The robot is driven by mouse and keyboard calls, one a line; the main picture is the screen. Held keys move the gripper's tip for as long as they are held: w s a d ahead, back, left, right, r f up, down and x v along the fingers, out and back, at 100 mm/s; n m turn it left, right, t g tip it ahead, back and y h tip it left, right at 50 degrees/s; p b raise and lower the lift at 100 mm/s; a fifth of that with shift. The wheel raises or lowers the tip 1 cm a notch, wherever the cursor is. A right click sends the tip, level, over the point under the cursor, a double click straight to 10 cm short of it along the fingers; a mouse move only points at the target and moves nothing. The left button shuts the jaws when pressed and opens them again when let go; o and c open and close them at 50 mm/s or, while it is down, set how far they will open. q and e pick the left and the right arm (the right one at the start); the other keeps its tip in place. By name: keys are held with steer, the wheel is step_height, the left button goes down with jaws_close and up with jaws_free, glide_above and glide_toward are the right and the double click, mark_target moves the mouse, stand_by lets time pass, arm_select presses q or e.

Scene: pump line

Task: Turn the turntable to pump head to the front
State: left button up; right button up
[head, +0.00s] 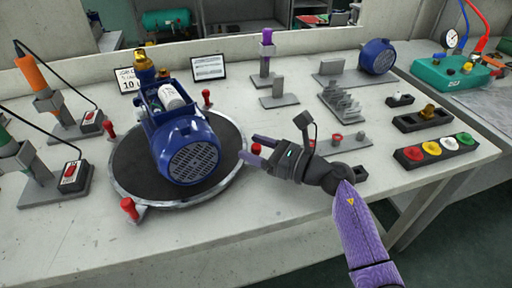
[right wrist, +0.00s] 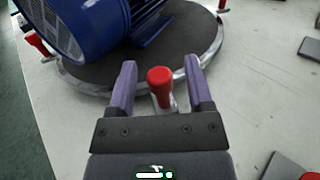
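The turntable (head: 123,181) is a round dark disc with a metal rim and red knobs on posts around its edge. A blue pump (head: 190,150) sits on it with its round slatted motor end facing the front; brass and white parts show at its back. My right gripper (head: 254,152) is at the turntable's right edge. In the right wrist view its purple fingers (right wrist: 159,82) are open on either side of a red knob (right wrist: 160,80), with gaps on both sides. Another red knob (head: 129,206) is at the front left. My left gripper is not in view.
Two tool stands (head: 62,122) with red-buttoned boxes are at the left. Grey fixtures (head: 340,103), a second blue motor (head: 376,57) and a coloured button box (head: 435,151) are at the right. The front left of the bench is clear.

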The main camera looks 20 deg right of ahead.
steer(key=p+v, duration=0.1)
steer(key=v, duration=0.8)
steer(key=shift+s+d, duration=0.35)
